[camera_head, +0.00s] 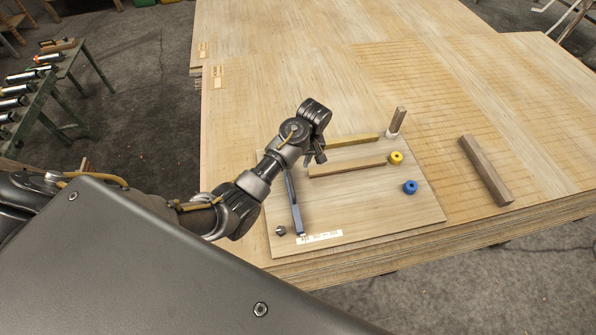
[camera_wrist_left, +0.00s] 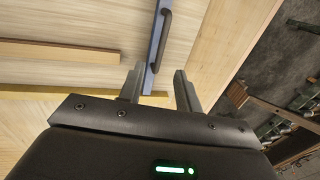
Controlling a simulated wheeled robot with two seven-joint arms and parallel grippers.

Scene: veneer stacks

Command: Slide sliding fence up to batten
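The sliding fence (camera_head: 296,211) is a blue-grey bar at the left of a thin wooden board (camera_head: 355,217); its dark handle shows in the left wrist view (camera_wrist_left: 161,42). The batten (camera_head: 347,168), a brown wooden bar, lies on the board to the right of the fence. A gap shows between its near end and the fence, also in the left wrist view (camera_wrist_left: 60,53). My left gripper (camera_head: 318,158) is over the far end of the fence. Its two fingers (camera_wrist_left: 160,82) are apart, with part of the fence visible between them. My right gripper is not in view.
A yellow strip (camera_head: 352,140) lies behind the batten. Yellow (camera_head: 396,158) and blue (camera_head: 410,187) round knobs sit to the right. A small dark knob (camera_head: 281,230) is near the fence's front end.

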